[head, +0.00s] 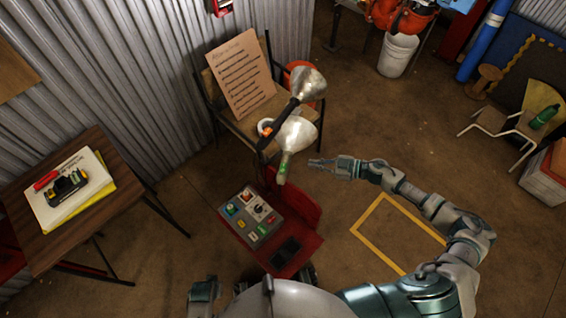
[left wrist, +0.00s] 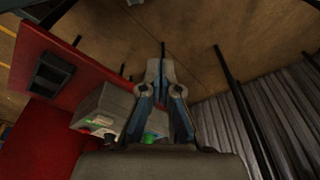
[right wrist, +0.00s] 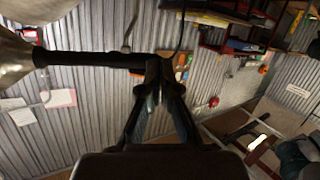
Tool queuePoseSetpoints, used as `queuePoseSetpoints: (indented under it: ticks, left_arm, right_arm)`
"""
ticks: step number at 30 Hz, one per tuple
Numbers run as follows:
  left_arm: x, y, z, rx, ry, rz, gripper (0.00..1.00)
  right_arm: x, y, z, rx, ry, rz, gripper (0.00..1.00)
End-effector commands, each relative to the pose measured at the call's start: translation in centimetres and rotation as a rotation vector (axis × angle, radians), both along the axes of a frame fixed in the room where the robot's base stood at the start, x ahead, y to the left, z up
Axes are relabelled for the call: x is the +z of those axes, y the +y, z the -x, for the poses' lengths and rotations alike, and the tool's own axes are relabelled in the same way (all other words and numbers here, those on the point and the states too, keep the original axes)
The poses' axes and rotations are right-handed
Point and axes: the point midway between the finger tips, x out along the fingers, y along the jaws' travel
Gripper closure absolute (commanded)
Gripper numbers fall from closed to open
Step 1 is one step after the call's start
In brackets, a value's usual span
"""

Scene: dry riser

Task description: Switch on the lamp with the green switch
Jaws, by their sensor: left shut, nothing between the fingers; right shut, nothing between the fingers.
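A grey control box (head: 252,217) with several coloured switches sits on a red stand (head: 302,207). A green switch (head: 231,210) shows at its left, and another green piece lies near its front right. Two lamp heads with silver shades (head: 295,133) (head: 308,83) rise behind the box; the nearer has a greenish neck. I cannot tell whether either is lit. My right gripper (head: 318,164) is shut and empty, right of the nearer shade. My left gripper (left wrist: 160,85) is shut and empty; its wrist view shows the grey box (left wrist: 108,108) beyond it.
A chair holds a cardboard notice (head: 240,75) and a white roll. A wooden table (head: 40,175) with papers and a yellow-black tool stands left. In the right wrist view, a dark bar (right wrist: 85,59) crosses near the fingertips. Floor inside the yellow outline (head: 395,232) is clear.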

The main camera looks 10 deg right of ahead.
Motion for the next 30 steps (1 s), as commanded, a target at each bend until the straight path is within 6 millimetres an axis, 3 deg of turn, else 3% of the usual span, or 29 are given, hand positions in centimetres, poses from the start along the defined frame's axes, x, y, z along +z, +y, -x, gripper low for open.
queuePoseSetpoints:
  ticks: [13, 24, 27, 30]
  left_arm:
    - [0.0, 0.0, 0.0, 0.000, 0.002, 0.000, 1.00]
    - [1.1, -0.1, -0.3, 0.001, 0.000, 0.000, 1.00]
    - [2.2, 0.0, -0.3, 0.003, -0.005, 0.000, 1.00]
    - [3.8, 0.0, -0.4, 0.004, -0.011, 0.001, 1.00]
  right_arm:
    - [-0.3, 0.6, -0.3, 0.001, 0.001, 0.000, 1.00]
    - [-1.9, 6.8, -3.5, 0.002, -0.001, -0.003, 1.00]
    - [-2.5, 8.7, -4.4, 0.001, 0.000, -0.003, 1.00]
    - [-4.3, 8.6, -4.7, -0.001, 0.005, 0.000, 1.00]
